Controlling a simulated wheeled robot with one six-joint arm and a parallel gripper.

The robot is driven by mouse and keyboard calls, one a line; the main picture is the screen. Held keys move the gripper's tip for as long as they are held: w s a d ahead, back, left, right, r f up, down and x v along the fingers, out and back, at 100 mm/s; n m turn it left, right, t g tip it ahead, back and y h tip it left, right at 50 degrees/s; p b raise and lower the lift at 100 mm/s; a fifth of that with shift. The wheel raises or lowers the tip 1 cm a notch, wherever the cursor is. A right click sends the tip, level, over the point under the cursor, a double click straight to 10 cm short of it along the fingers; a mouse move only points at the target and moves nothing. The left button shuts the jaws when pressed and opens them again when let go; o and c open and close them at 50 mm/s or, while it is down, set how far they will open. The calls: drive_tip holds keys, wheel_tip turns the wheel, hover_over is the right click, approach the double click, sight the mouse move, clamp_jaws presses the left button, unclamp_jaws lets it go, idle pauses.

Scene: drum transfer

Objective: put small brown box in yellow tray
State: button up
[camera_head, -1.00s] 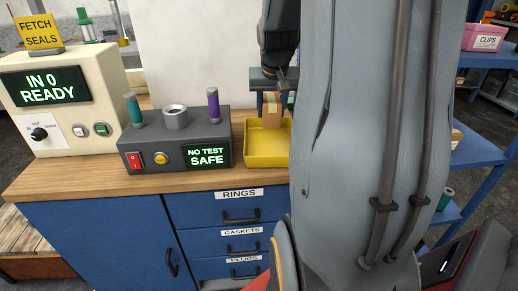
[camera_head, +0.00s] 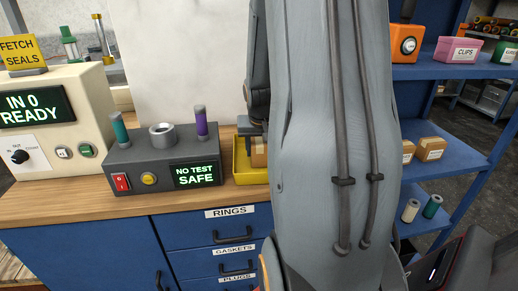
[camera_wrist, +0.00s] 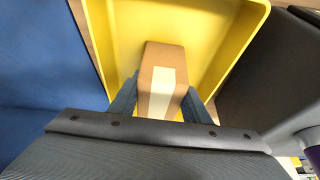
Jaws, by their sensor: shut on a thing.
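The small brown box (camera_wrist: 163,75) has a pale label strip and sits between the two fingers of my gripper (camera_wrist: 158,100) in the wrist view. My gripper is shut on it. The box is within the yellow tray (camera_wrist: 225,45), whose walls surround it; I cannot tell whether it touches the tray floor. In the head view the yellow tray (camera_head: 250,176) stands on the wooden bench top, and part of the box (camera_head: 259,153) shows below my gripper (camera_head: 252,135). My arm hides the right part of the tray.
A dark grey test unit (camera_head: 166,163) with a teal and a purple peg stands left of the tray. A cream machine (camera_head: 55,125) is further left. Blue shelves (camera_head: 440,130) at right hold bins, spools and two brown boxes (camera_head: 431,149).

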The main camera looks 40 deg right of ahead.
drive_tip(key=shift+f, duration=0.15)
drive_tip(key=o, duration=1.2)
drive_tip(key=shift+o, duration=0.2)
drive_tip(key=b+v, duration=0.1)
drive_tip(key=v, duration=1.1)
drive_tip(key=shift+r, duration=0.2)
